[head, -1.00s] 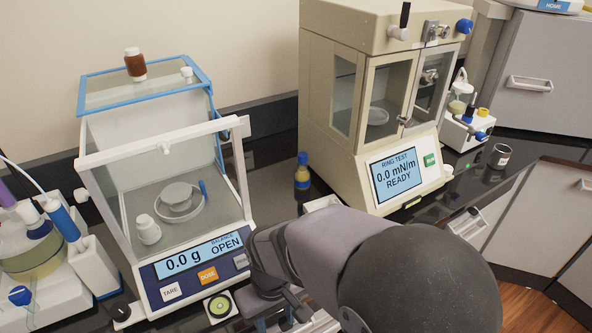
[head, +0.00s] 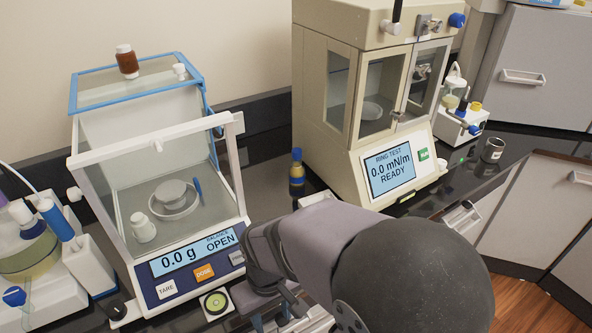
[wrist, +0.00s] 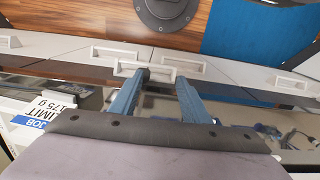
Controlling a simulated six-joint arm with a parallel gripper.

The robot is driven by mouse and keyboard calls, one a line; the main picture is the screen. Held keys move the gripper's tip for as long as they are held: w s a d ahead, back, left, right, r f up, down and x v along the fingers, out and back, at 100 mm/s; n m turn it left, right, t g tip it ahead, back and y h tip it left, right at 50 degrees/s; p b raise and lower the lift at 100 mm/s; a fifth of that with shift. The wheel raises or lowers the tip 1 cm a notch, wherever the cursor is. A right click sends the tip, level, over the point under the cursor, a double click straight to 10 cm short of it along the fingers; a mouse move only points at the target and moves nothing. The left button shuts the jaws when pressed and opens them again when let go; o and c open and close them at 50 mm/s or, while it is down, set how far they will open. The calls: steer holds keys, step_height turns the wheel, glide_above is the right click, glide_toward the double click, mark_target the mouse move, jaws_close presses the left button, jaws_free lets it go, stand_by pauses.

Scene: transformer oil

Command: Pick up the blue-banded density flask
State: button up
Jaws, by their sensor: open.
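My gripper (wrist: 162,80) is open and empty in the wrist view, its two blue-grey fingers apart over the cabinet fronts. In the head view my arm hides most of it at the bottom centre. I cannot tell for sure which thing is the blue-banded density flask. A small amber bottle with a blue top (head: 297,172) stands upright between the balance and the ring tester, behind my arm and apart from it. A round vessel of yellowish liquid with a blue collar (head: 30,250) is at the far left edge.
The balance (head: 190,272) reads 0.0 g and OPEN, with a white jar (head: 143,228) inside and a brown bottle (head: 127,62) on top. The ring tester (head: 325,105) stands to the right. A dark cup (head: 492,150) sits on the right counter. A label (wrist: 50,112) shows in the wrist view.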

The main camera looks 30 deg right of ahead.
mark_target(299, 165)
steer(key=shift+o, duration=0.4)
